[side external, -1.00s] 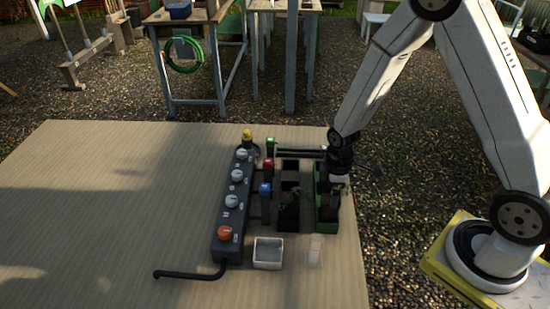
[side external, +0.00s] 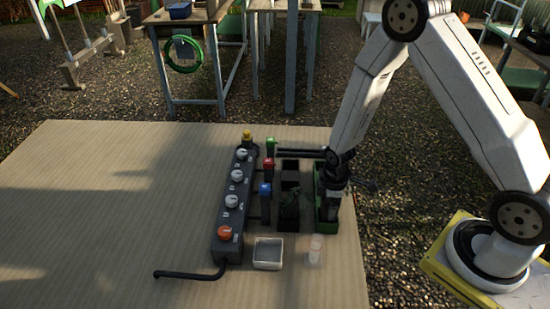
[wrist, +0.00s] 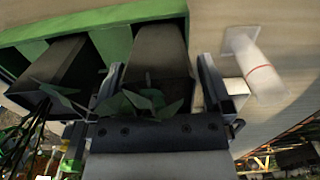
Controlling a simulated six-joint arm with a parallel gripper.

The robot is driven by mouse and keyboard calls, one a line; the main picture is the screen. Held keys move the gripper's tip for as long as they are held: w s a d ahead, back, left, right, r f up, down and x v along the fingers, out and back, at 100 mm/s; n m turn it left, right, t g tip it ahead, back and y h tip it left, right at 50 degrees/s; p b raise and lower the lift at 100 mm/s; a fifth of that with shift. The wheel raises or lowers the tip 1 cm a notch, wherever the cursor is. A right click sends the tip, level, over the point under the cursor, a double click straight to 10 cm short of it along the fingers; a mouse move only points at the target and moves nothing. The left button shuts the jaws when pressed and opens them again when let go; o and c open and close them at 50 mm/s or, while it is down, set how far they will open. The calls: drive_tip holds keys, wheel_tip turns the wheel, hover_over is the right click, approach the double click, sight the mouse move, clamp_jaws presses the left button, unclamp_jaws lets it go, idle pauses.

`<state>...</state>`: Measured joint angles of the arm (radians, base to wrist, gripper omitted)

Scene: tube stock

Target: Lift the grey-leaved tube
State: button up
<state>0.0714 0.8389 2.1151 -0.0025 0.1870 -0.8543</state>
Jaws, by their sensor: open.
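In the wrist view, a dark square-sided tube (wrist: 158,55) with dull grey-green leaves (wrist: 150,101) at its mouth stands between the two fingers of my gripper (wrist: 158,88). The fingers are apart, one on each side of it; I cannot tell whether either touches it. A second dark tube (wrist: 55,68) with darker green leaves (wrist: 62,97) is to the left, outside the fingers. Both are by a green tray (wrist: 112,42). In the side view, my gripper (side external: 331,205) is low over the green tray (side external: 319,180) and hides the tube there.
A black tray (side external: 290,166) with dark foliage stands left of the green one. Further left is a grey control box (side external: 229,205) with knobs. A white square dish (side external: 267,254) and a clear cup (side external: 316,249) stand in front. The table's left half is clear.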

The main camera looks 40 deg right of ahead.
idle(0.4)
drive_tip(key=c, duration=1.3)
drive_tip(key=shift+r, duration=0.2)
drive_tip(key=shift+r, duration=4.8)
drive_tip(key=shift+r, duration=0.15)
